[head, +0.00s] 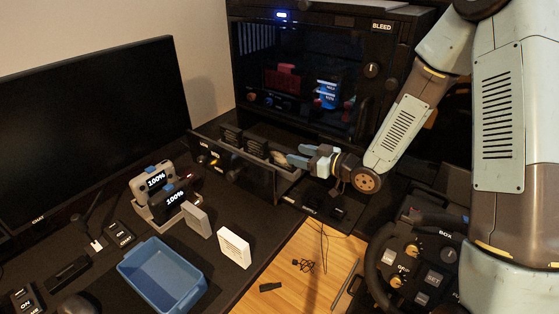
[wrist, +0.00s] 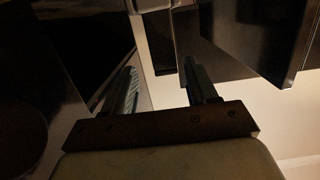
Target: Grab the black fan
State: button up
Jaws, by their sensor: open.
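An open dark drawer (head: 262,182) juts out below the black cabinet. It holds several dark ribbed blocks, and one of them (head: 256,147) may be the black fan; I cannot tell for sure. My gripper (head: 297,158) is at the drawer's right end, pointing left, with its fingers apart. A small pale, brownish round thing (head: 278,158) lies near the fingertips. In the wrist view my gripper (wrist: 158,85) shows two separated fingers with nothing clearly held. Dark panels and a pale surface lie beyond them, and no fan can be made out there.
A black cabinet (head: 300,75) stands behind the drawer. A monitor (head: 90,110) is at left. A blue tray (head: 160,275), a white vented block (head: 234,248) and a grey block (head: 196,220) sit on the desk. A steering wheel (head: 385,270) is at right.

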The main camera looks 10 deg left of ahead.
aim_at(283, 151)
jog(key=shift+x, duration=3.35)
jog(key=shift+s, duration=0.15)
jog(key=shift+c, duration=0.4)
grip_shut()
